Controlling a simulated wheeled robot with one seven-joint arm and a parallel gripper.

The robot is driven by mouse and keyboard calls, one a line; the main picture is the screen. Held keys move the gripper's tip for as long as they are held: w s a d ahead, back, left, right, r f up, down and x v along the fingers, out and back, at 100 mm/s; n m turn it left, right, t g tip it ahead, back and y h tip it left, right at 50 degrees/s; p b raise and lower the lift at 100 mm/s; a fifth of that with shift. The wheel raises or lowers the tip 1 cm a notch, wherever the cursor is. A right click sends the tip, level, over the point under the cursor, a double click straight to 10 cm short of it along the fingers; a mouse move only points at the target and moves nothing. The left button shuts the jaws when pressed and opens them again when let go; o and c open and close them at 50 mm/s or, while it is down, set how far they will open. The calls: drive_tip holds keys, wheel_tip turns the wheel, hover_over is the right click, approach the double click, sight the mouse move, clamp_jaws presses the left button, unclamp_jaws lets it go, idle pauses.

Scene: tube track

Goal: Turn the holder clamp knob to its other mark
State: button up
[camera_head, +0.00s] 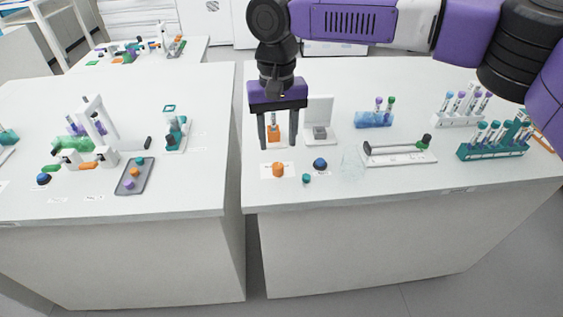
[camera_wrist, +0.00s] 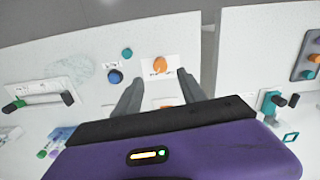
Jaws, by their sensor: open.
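An orange knob (camera_head: 278,170) stands on a white marked card on the right-hand table, near its front edge. In the wrist view the orange knob (camera_wrist: 160,65) lies just beyond my fingertips. A blue knob (camera_head: 320,163) stands to its right, with a small teal knob (camera_head: 306,178) between and in front. I cannot tell from labels which knob is the holder clamp's; the print is too small. My gripper (camera_head: 277,147) points down, open and empty, above and slightly behind the orange knob, apart from it. Another orange piece (camera_head: 273,136) shows partly between the fingers.
A white stand (camera_head: 318,110) is behind right of my gripper. A clear glass-like item (camera_head: 351,163) and a long white holder (camera_head: 398,159) are to the right, with tube racks (camera_head: 492,152) beyond. A gap separates the left table (camera_head: 190,190). The front edge is clear.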

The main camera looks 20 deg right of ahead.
sight(278, 166)
drive_tip(key=shift+f, duration=3.9)
clamp_jaws()
